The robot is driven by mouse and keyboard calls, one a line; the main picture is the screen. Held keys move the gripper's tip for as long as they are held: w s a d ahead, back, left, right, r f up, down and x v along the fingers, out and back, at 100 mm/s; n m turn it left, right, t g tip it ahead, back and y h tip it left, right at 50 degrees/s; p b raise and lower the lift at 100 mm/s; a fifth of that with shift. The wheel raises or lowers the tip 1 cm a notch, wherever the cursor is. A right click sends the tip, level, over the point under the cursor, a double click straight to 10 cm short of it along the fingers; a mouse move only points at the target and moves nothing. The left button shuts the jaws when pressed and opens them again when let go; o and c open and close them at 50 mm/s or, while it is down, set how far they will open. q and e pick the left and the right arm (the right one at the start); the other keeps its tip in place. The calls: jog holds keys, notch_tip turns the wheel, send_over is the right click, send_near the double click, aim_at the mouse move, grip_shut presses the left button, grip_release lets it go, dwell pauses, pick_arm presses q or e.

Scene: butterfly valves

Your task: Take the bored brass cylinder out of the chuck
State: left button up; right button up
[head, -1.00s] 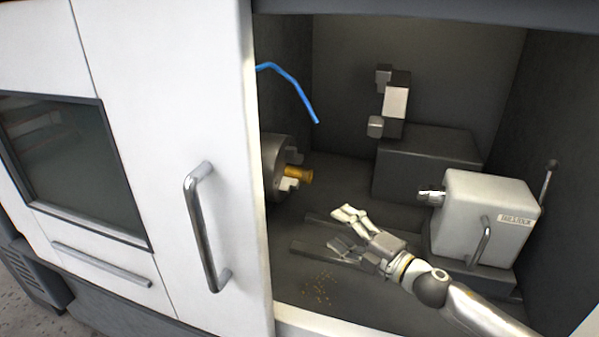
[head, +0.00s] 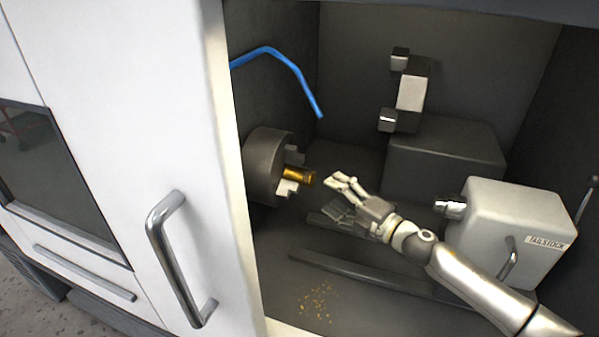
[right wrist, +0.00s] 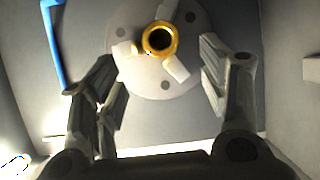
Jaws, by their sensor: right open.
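The brass cylinder (head: 299,176) sticks out of the jaws of the grey chuck (head: 266,167) on the left wall of the machine. In the right wrist view the cylinder (right wrist: 159,39) shows end-on with a dark bore, and the chuck face (right wrist: 150,75) is behind it. My right gripper (head: 340,194) is open and empty, a short way right of and slightly below the cylinder's free end. In the right wrist view its fingers (right wrist: 158,75) stand apart on either side, with the cylinder ahead and near the top. My left gripper is out of view.
A blue hose (head: 292,67) hangs above the chuck. A tool turret (head: 411,92) stands at the back, and the tailstock (head: 512,225) is at the right. Rails (head: 350,272) and brass chips (head: 318,299) lie below. The white door (head: 130,130) borders the opening on the left.

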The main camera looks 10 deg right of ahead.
aim_at(306, 178)
jog(key=p+x, duration=0.2)
jog(key=x, duration=0.5)
jog(key=shift+d+f, duration=0.1)
jog(key=shift+c, duration=1.7)
grip_shut()
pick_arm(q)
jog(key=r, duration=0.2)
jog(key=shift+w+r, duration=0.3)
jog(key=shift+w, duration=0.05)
